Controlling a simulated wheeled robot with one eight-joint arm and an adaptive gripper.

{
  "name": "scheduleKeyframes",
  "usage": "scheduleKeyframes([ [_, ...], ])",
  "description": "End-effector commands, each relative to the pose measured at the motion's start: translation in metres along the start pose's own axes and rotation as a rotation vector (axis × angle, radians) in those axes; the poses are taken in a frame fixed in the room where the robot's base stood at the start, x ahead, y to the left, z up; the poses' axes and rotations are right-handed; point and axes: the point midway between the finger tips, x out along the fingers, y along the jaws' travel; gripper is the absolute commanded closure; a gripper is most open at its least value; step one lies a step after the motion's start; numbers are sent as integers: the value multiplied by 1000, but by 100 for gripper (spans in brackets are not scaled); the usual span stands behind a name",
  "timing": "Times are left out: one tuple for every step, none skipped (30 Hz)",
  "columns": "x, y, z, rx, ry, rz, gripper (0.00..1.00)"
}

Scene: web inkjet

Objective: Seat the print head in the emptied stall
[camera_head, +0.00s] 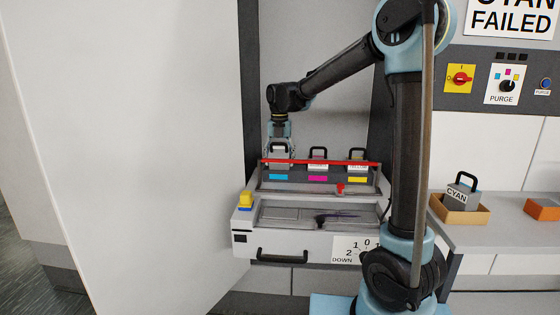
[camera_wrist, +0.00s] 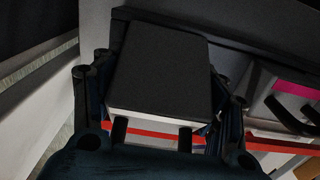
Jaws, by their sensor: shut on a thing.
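My gripper (camera_head: 280,146) is at the left stall of the carriage, over the cyan label (camera_head: 279,177). It is shut on a grey print head (camera_head: 279,158). In the wrist view this head is a dark block (camera_wrist: 160,72) between the two fingers. I cannot tell whether it is fully down in the stall or a little above its floor. A magenta head (camera_head: 318,160) and a yellow head (camera_head: 357,160) stand upright in the other stalls, black handles up. Another grey head marked CYAN (camera_head: 462,191) leans in an orange-brown tray (camera_head: 474,215) on the right counter.
A red bar (camera_head: 325,162) runs across the front of the stalls; it also shows in the wrist view (camera_wrist: 150,134). A large white door panel (camera_head: 130,130) stands at the left. A second orange box (camera_head: 545,209) is at the far right. A drawer handle (camera_head: 288,257) protrudes in front.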

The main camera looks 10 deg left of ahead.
Motion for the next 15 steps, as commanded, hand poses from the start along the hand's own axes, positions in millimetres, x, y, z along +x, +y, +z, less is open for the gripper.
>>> scheduleKeyframes([
  [0,0,0,0,0,0,72],
  [0,0,0,0,0,0,72],
  [0,0,0,0,0,0,72],
  [0,0,0,0,0,0,72],
  [0,0,0,0,0,0,72],
  [1,0,0,0,0,0,72],
  [2,0,0,0,0,0,72],
  [2,0,0,0,0,0,72],
  [3,0,0,0,0,0,72],
  [3,0,0,0,0,0,27],
  [3,0,0,0,0,0,20],
  [3,0,0,0,0,0,14],
  [3,0,0,0,0,0,14],
  [3,0,0,0,0,0,14],
  [3,0,0,0,0,0,14],
])
